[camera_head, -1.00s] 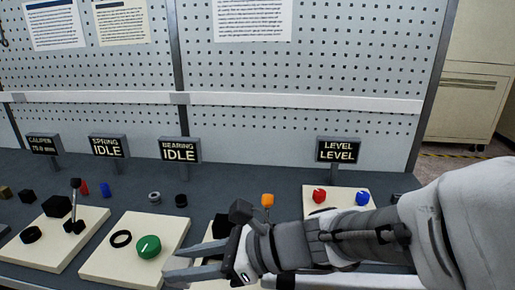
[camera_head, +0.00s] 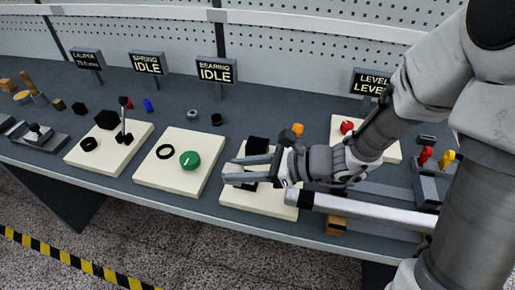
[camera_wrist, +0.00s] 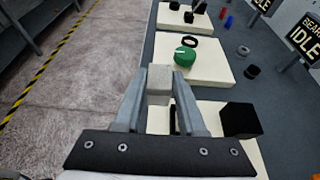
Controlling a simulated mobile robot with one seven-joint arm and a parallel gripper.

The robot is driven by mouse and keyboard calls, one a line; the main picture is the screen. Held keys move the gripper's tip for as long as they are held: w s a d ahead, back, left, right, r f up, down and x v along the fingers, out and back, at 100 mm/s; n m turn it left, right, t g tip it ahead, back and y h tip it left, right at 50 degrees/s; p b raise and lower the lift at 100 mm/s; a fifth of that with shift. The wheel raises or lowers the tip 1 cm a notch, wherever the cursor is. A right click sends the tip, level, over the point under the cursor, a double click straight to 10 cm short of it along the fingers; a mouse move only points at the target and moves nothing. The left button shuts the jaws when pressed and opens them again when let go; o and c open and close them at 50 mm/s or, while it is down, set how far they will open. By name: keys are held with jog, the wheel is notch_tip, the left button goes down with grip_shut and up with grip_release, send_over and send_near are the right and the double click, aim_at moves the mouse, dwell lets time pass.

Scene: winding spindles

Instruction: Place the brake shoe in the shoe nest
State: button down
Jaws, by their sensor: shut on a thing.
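My gripper (camera_head: 232,171) reaches leftward over a cream plate (camera_head: 262,205) at the bench front. In the wrist view its fingertips (camera_wrist: 159,83) are shut on a small pale grey block (camera_wrist: 159,78), which I take to be the brake shoe. In the head view the block is not distinct. A black block (camera_head: 257,146) stands on the plate just behind the fingers; it also shows in the wrist view (camera_wrist: 240,120), right of the gripper. A dark part on the plate is half hidden under the fingers. I cannot tell which fixture is the shoe nest.
A cream plate (camera_head: 180,178) to the left carries a green knob (camera_head: 190,160) and a black ring (camera_head: 165,152). Another plate (camera_head: 105,150) with a lever is farther left. A pale bar (camera_head: 375,212) lies to the right. Small signs stand behind; a lit one reads BEARING IDLE (camera_head: 216,71).

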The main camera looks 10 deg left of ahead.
jog(key=w+f, duration=0.1)
jog(key=w+d+f, duration=0.1)
jog(key=w, duration=0.1)
jog(key=w+f, duration=0.1)
jog(key=w, duration=0.1)
jog(key=shift+w+d+f, duration=0.25)
jog(key=shift+s+d+f+b, duration=0.15)
jog(key=shift+f+b, duration=0.45)
jog(key=shift+f, duration=1.5)
jog(key=c, duration=0.5)
grip_release()
jog(key=shift+a, duration=0.2)
jog(key=shift+d+r, duration=0.15)
jog(key=shift+d, duration=0.05)
jog(key=p+v, duration=0.1)
jog(key=v, duration=1)
jog(key=shift+d+r, duration=0.15)
jog(key=shift+d, duration=0.15)
